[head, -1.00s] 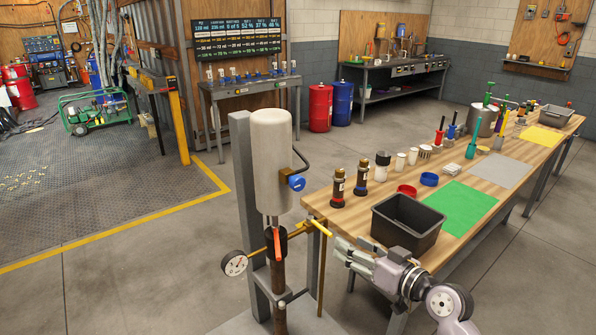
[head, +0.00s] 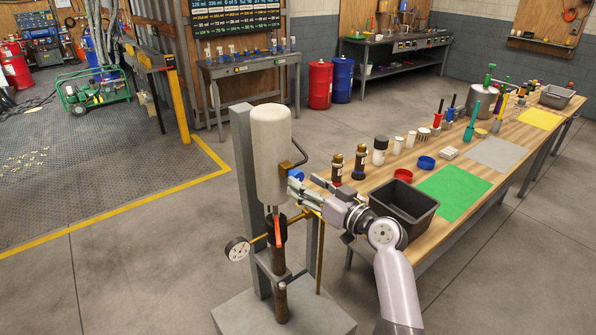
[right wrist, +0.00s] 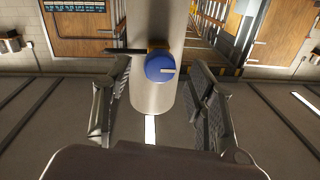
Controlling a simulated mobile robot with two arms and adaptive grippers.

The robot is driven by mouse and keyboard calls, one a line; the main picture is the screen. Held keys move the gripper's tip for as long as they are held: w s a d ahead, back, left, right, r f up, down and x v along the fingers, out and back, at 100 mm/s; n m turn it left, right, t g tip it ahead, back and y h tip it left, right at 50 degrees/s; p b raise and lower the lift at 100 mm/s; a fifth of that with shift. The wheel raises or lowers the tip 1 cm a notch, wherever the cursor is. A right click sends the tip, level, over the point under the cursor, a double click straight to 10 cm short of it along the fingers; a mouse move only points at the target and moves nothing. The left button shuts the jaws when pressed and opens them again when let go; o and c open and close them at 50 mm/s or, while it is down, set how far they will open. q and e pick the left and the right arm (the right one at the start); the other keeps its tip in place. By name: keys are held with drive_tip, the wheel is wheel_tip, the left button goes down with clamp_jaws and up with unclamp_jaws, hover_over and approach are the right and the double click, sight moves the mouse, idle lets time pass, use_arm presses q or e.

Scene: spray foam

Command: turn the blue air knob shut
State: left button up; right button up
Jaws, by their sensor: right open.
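The blue air knob (right wrist: 160,68) sits on a brass fitting on the side of the pale upright cylinder (head: 270,150). In the head view the knob (head: 296,174) is partly hidden by my right gripper (head: 303,190). In the right wrist view my right gripper (right wrist: 160,105) is open, with one finger on each side of the knob's line. The knob shows beyond the fingertips, with a pale mark on its face. Nothing is between the fingers in contact that I can see. My left gripper is not in view.
A pressure gauge (head: 237,249) and a red lever (head: 278,231) are low on the stand. A wooden workbench (head: 505,145) at the right holds a black bin (head: 404,212), bottles and a green mat (head: 453,193). Open floor lies to the left.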

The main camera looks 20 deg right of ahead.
sight(294, 175)
drive_tip(key=shift+p+x, duration=0.4)
drive_tip(key=shift+x, duration=1.4)
drive_tip(key=shift+c, duration=0.3)
drive_tip(key=c, duration=1.1)
